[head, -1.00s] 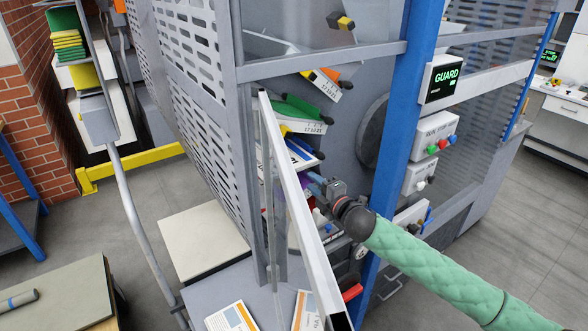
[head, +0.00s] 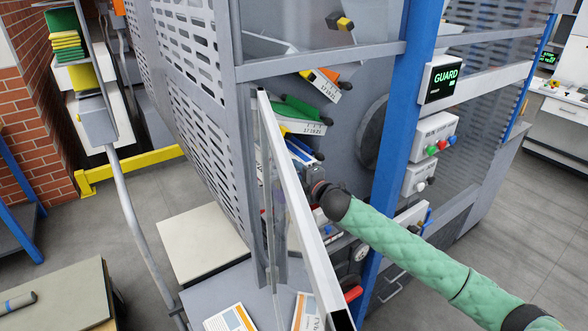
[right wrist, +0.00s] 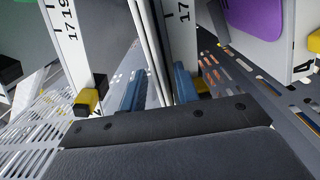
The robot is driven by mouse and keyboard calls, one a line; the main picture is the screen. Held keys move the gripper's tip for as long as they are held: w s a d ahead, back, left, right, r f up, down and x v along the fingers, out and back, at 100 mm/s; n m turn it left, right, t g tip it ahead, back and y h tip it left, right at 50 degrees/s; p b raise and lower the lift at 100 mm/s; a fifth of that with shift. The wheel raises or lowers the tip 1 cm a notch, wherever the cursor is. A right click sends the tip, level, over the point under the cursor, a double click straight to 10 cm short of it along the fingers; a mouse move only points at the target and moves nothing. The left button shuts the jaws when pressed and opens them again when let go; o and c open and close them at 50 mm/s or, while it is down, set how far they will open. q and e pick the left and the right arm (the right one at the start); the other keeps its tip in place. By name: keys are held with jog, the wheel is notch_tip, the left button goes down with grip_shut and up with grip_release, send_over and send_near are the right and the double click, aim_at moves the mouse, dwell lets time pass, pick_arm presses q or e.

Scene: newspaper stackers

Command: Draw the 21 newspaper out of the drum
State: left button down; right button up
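The drum (head: 372,135) stands inside the machine, with tilted pockets carrying numbered white scale plates (head: 302,125). Green, orange and blue-and-white items sit at these pockets. I cannot tell which newspaper is the 21. My right arm reaches in past the blue post, and its gripper is mostly hidden behind the pale door frame. In the right wrist view my right gripper (right wrist: 160,90) has two blue fingers apart, pointing between two scale plates (right wrist: 180,40). Thin pale upright edges (right wrist: 152,45) lie between the fingers, not visibly clamped. My left gripper is not in view.
The pale door frame (head: 300,205) and blue post (head: 402,150) stand close around my right arm. Papers (head: 230,318) lie on the grey shelf below. A GUARD display (head: 441,77) and button boxes (head: 436,137) sit right of the post. A yellow rail (head: 130,167) runs left.

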grip_shut()
jog(key=shift+r, duration=0.2)
